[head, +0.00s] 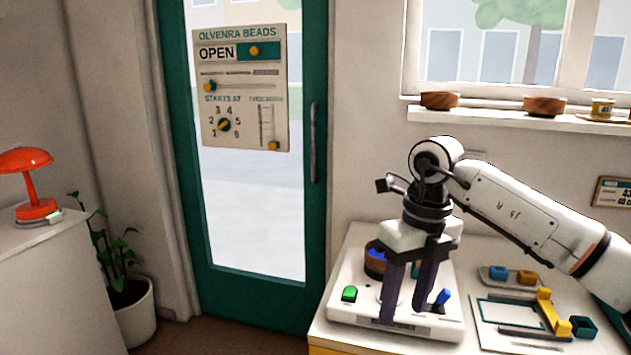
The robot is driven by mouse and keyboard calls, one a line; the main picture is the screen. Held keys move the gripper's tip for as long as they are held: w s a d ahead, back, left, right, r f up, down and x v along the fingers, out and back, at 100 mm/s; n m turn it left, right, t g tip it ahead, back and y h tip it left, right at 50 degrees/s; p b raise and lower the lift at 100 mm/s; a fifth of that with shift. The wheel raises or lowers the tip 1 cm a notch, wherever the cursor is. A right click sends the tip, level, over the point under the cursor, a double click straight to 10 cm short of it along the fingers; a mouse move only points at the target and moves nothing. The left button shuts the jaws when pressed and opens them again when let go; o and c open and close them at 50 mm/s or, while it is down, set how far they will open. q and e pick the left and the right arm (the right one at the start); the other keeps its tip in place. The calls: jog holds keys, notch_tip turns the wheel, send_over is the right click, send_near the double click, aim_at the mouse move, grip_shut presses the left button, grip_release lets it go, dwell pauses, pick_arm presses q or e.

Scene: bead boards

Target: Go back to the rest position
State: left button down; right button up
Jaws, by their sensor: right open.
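My right gripper (408,300) points down over a white device (345,312) on the table at the lower right. Its two dark fingers are apart, with nothing seen between them. The device has a green button (349,293) at its left, a blue lever or knob (443,297) at its right and a round brown bowl with blue contents (375,259), partly hidden behind the fingers. I cannot tell whether the fingertips touch the device. My left gripper is not in view.
A board with a yellow piece (546,308) and a teal cup (583,327) lies right of the device. A tray with blue and orange blocks (527,277) is behind it. A sign board (240,90) hangs on the glass door. An orange lamp (36,210) stands on a cabinet at left.

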jog(key=s+a+f+n+g+y, duration=0.1)
jog(key=s+a+f+g+y, duration=0.2)
jog(key=a, duration=0.5)
jog(key=s+a+f+y, duration=0.3)
jog(key=a+f+y, duration=0.15)
jog(key=a, duration=0.45)
jog(key=s+a+r+m+t+y, duration=0.3)
jog(key=a+r+m+y, duration=0.4)
jog(key=y, duration=0.4)
jog(key=w+d+f+m+t+h, duration=0.4)
jog(key=d+f+m+t+h, duration=0.85)
jog(key=m, duration=1.15)
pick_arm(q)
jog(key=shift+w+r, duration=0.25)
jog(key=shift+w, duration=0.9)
pick_arm(e)
jog(key=s+d+f+m+g+h, duration=0.2)
jog(key=s+d+f+m, duration=0.2)
jog(key=s+f, duration=0.5)
jog(key=s+d+f+m+g+h, duration=0.1)
jog(key=s+d+f+m+h, duration=0.1)
jog(key=s+d+f+m, duration=0.3)
jog(key=s+d+f, duration=0.4)
jog(key=s+f, duration=0.1)
jog(key=f, duration=0.5)
jog(key=shift+s+d+f+g+h, duration=0.2)
jog(key=shift+g+h, duration=0.1)
jog(key=shift+g, duration=0.05)
